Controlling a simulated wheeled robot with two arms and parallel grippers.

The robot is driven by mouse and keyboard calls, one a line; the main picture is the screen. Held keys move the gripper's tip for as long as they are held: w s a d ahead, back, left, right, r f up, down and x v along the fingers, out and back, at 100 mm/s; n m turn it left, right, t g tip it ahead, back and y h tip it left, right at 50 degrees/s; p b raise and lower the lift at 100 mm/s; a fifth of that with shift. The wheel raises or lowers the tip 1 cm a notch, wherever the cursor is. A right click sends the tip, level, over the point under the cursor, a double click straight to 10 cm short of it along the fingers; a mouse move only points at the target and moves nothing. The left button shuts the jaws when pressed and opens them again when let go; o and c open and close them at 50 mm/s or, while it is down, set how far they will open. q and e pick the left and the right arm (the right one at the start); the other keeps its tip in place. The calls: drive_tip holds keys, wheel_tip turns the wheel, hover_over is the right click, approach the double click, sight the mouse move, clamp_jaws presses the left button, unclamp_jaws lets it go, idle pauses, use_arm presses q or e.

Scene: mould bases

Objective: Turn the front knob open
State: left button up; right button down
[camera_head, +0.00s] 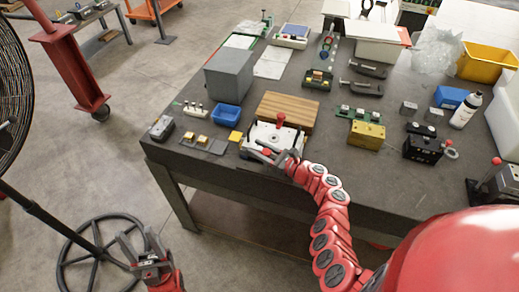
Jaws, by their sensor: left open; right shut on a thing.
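A pale metal mould base (262,133) sits near the front edge of the dark table. A red knob (281,118) stands upright at its back edge. My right gripper (268,153) reaches in from the lower right and is shut at the front side of the mould base. The front knob is mostly hidden between its fingers, with a little red showing, so its turn angle cannot be told. My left gripper (147,255) is open and empty, low over the floor at the lower left, well away from the table.
A wooden block (287,111) lies right behind the mould base. A blue bin (227,117), a grey box (229,75) and small yellow parts stand to the left. A brass block (367,136) and a black device (423,149) stand to the right.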

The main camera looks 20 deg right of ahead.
drive_tip(key=shift+s+a+n+g+y, duration=0.1)
drive_tip(key=shift+a+n+g+y, duration=0.05)
drive_tip(key=shift+n+g+y, duration=0.4)
drive_tip(key=shift+c, duration=1.9)
unclamp_jaws()
drive_tip(key=shift+s+d+b, duration=0.3)
drive_tip(key=shift+d, duration=0.2)
drive_tip(key=b+v, duration=0.4)
drive_tip(key=v, duration=1.2)
drive_tip(key=shift+s, duration=0.2)
